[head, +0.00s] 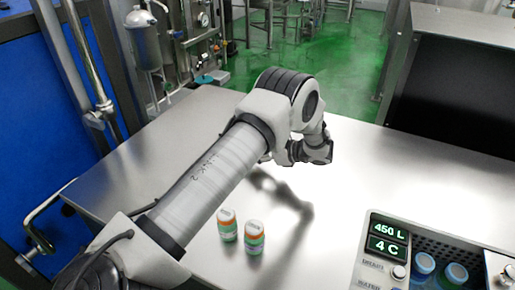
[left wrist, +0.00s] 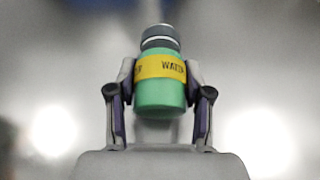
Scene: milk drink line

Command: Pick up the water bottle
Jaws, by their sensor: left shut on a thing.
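The water bottle (left wrist: 160,94) is green with a dark grey cap and a yellow label that reads "WATER". It fills the space between the two fingers of my left gripper (left wrist: 160,72) in the left wrist view. The fingers are shut on its sides. In the head view my left arm reaches from the lower left across the table, and its wrist hides the bottle. My right gripper is not in view.
A control box (head: 383,250) reads "450 L" and "4 C", beside blue-capped containers (head: 424,266). A dark cabinet (head: 460,85) stands at upper right. The table's middle right is clear.

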